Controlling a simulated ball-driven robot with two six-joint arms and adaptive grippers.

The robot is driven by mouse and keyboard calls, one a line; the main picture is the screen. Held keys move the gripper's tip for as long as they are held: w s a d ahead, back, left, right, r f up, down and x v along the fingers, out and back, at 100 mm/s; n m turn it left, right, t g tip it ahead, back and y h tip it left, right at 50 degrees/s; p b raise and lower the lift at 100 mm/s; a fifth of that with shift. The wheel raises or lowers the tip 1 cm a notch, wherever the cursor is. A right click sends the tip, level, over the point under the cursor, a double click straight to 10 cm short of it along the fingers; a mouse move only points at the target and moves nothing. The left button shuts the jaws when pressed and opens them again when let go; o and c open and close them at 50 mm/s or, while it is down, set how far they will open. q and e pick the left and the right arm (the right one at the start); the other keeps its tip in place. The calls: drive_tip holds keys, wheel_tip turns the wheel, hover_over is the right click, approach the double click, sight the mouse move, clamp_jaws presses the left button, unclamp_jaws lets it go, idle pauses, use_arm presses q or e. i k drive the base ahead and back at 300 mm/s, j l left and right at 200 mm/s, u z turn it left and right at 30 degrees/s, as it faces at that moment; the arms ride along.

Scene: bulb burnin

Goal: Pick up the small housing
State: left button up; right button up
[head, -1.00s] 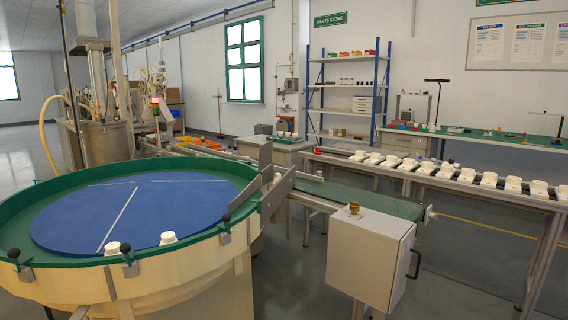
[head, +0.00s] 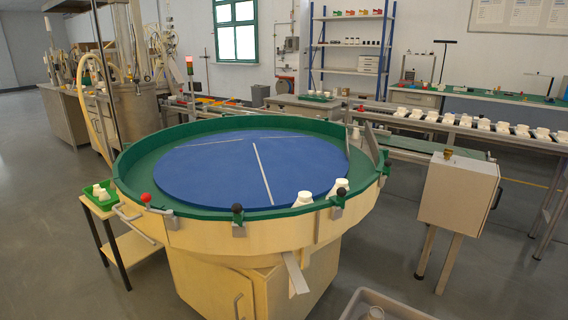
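Two small white housings sit near the front rim of the blue turntable (head: 215,170). One white housing (head: 303,199) is left of the other white housing (head: 341,187). I cannot tell from size alone which one is the small housing. More white pieces (head: 99,191) lie in a green bin on a side table at the left. Neither of my grippers shows in the head view.
A green rim (head: 130,195) with black and red knobs surrounds the turntable. A grey box (head: 458,190) on legs stands at right. A conveyor (head: 470,127) carries several white parts behind it. A grey tote (head: 375,305) is at the bottom. Open floor lies at left.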

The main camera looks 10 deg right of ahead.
sight(356, 134)
drive_tip(key=i+j+z, duration=0.35)
drive_tip(key=j, duration=0.35)
drive_tip(key=i+j+z, duration=0.2)
drive_tip(key=j, duration=0.15)
drive_tip(key=i+j+z, duration=0.2)
drive_tip(key=j, duration=0.2)
drive_tip(key=j+z, duration=0.2)
drive_tip(key=j, duration=0.2)
drive_tip(key=i+j+z, duration=0.15)
drive_tip(key=j, duration=0.3)
